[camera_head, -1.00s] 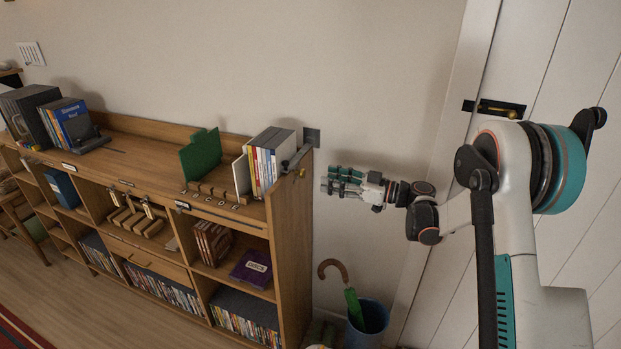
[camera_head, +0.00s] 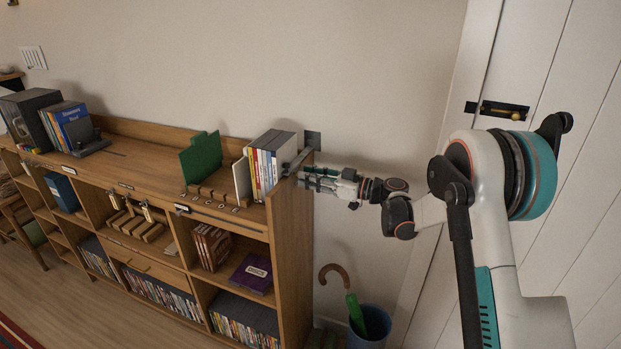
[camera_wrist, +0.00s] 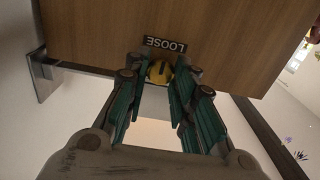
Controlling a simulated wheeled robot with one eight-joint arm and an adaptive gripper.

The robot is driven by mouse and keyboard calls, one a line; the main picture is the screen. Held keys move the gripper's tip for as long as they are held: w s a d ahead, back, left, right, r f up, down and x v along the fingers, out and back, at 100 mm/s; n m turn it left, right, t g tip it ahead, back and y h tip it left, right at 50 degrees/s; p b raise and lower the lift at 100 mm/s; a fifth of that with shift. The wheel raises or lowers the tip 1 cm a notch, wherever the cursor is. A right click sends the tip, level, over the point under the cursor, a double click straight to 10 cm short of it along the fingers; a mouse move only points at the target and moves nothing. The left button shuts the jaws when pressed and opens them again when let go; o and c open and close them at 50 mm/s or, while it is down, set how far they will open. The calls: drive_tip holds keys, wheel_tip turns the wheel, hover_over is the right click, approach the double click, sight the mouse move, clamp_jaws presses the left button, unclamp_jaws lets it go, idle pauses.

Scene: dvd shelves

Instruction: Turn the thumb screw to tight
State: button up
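The thumb screw (camera_wrist: 160,71) is a round brass-yellow knob on the wooden end panel of the shelf, seen at top centre in the wrist view. A dark label reading LOOSE (camera_wrist: 165,44) sits beside it on the panel, upside down in that view. My gripper (camera_wrist: 160,80) is open, with its green-sided fingers on the left and right of the knob. I cannot tell whether they touch it. In the head view my gripper (camera_head: 308,180) reaches the right end of the shelf, and its fingers hide the screw.
The wooden shelf (camera_head: 291,250) runs left from my gripper. A metal bookend bar (camera_head: 297,160) and upright DVD cases (camera_head: 266,160) stand on its top end. A blue bin (camera_head: 375,325) with an umbrella stands below on the floor. The white wall is close behind.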

clamp_jaws()
drive_tip(key=shift+f+m+b, duration=0.2)
drive_tip(key=shift+m, duration=8.65)
drive_tip(key=shift+f+m+b, duration=0.15)
drive_tip(key=shift+m, duration=8.7)
